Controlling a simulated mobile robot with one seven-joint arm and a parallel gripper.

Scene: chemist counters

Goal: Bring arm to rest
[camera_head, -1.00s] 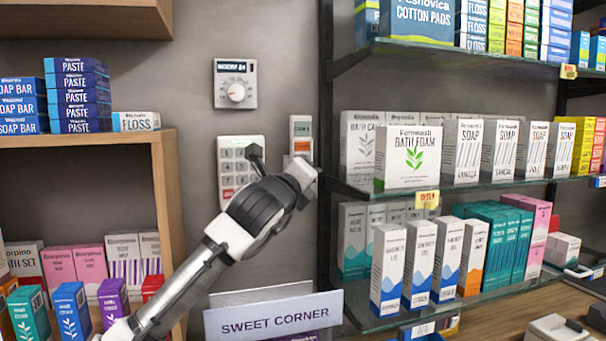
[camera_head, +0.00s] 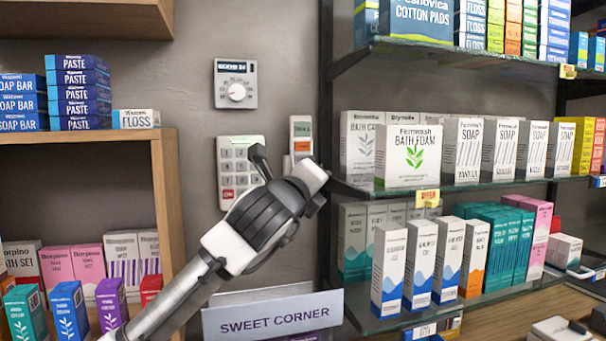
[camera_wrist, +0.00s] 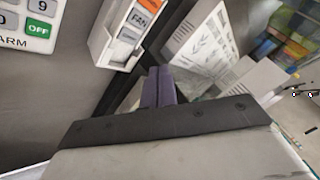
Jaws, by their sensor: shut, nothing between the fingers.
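My arm reaches up from the bottom left in the head view, its end in front of the wall between the wooden shelf and the glass shelves. In the wrist view my gripper (camera_wrist: 158,88) is shut, its dark fingers together with nothing between them. Ahead of it in that view are a small holder with a remote marked FAN (camera_wrist: 130,25) and white boxes (camera_wrist: 200,45).
An alarm keypad (camera_head: 240,165) and a dial thermostat (camera_head: 236,84) are on the wall. Glass shelves (camera_head: 470,187) with boxes stand close on the right. A wooden shelf (camera_head: 168,200) is at left. A SWEET CORNER sign (camera_head: 272,316) stands below the arm.

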